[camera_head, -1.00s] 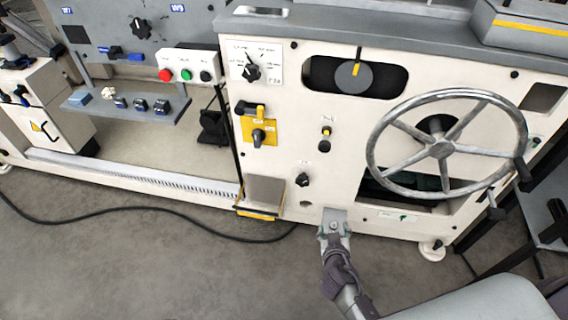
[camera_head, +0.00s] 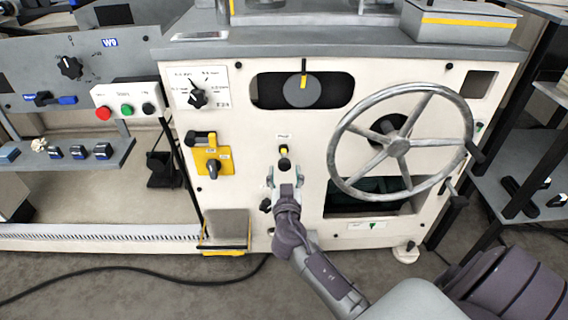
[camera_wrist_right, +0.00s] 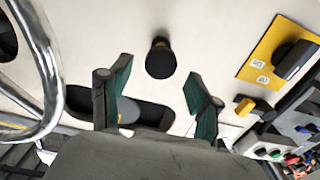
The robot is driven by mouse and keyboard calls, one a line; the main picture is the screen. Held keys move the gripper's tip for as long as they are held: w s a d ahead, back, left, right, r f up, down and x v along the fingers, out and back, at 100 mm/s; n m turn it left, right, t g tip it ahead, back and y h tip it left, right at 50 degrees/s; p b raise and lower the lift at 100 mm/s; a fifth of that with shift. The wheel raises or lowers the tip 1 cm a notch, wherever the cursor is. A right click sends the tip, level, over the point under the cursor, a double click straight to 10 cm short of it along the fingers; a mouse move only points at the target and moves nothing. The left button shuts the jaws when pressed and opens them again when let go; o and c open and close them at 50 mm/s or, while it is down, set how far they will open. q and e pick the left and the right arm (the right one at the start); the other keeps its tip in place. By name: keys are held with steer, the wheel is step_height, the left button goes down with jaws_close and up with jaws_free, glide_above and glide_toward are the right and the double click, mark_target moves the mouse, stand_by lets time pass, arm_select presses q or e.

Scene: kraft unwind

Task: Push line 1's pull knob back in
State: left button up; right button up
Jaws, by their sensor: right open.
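The pull knob (camera_head: 284,163) is a black knob with a yellow part at its top, on the cream panel (camera_head: 235,140) below a small label. In the right wrist view the knob (camera_wrist_right: 160,60) stands out from the panel, between and beyond the fingertips. My right gripper (camera_head: 284,177) is open and empty, just below the knob in the head view. Its two green-padded fingers (camera_wrist_right: 158,80) are spread in the wrist view and appear apart from the knob. My left gripper is not in view.
A large metal handwheel (camera_head: 397,146) projects from the panel to the right of my right gripper. A yellow plate with a black rotary switch (camera_head: 212,163) is to the left. A black knob (camera_head: 265,205) is partly hidden by my gripper. A cable (camera_head: 120,270) lies on the floor.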

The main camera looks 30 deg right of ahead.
mark_target(284, 166)
steer(key=shift+x, duration=1.95)
jaws_close()
